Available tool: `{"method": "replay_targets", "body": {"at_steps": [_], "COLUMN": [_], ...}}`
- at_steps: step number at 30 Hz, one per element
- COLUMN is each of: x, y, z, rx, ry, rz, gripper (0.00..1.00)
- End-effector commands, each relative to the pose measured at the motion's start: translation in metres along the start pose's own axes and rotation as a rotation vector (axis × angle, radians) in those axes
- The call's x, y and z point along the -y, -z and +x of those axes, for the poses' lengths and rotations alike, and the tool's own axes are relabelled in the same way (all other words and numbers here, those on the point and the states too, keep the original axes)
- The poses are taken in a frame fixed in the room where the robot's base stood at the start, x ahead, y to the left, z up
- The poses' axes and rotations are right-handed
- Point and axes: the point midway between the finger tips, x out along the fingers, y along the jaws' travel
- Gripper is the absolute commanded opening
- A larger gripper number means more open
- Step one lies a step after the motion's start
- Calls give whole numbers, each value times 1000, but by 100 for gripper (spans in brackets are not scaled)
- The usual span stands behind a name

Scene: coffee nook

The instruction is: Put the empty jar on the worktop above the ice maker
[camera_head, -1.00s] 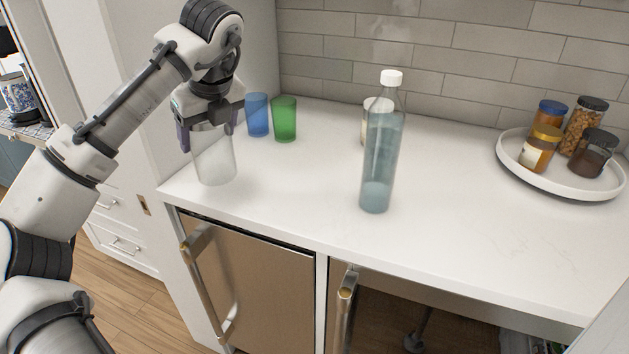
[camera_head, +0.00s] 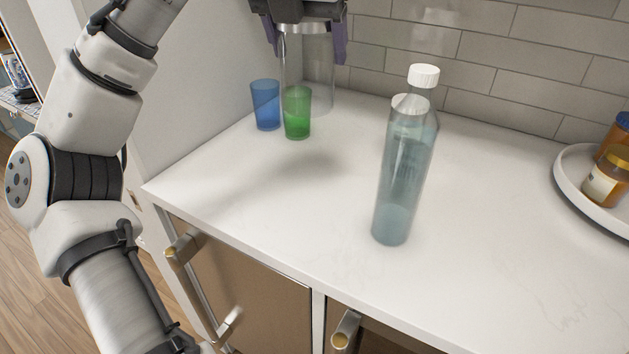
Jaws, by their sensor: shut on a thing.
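My gripper (camera_head: 306,45) is at the top of the view, its two dark fingers on either side of the upper part of a clear, empty jar (camera_head: 312,68). It is shut on the jar and holds it upright. A soft shadow lies on the white worktop (camera_head: 310,215) below, and the jar appears raised above the surface. In the picture the jar overlaps the green cup; which is nearer is hard to tell. A metal-fronted appliance (camera_head: 245,280) with a bar handle, likely the ice maker, is under the worktop's left end.
A blue cup (camera_head: 266,105) and a green cup (camera_head: 298,112) stand at the back left. A round white tray (camera_head: 578,205) holds jars at right. The left front worktop is clear.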

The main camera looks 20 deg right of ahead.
Motion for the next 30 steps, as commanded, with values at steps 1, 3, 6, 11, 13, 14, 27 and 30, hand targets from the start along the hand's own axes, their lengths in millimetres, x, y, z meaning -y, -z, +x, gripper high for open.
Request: {"method": "replay_targets", "body": {"at_steps": [1, 3, 6, 11, 13, 14, 27, 30], "x": [0, 0, 0, -1, -1, -1, 0, 0], "y": [5, 13, 24, 41, 48, 50, 70, 76], "z": [12, 28, 53, 90, 106, 111, 155, 169], "rx": [-2, -2, -2, -3, -3, -2, -2, -2], "ry": [4, 5, 5, -1, 0, -1, 0, 0], "rz": [3, 1, 1, -2, -2, -3, -4, -4], "gripper": [43, 43, 43, 43, 43, 43, 43, 43]}}
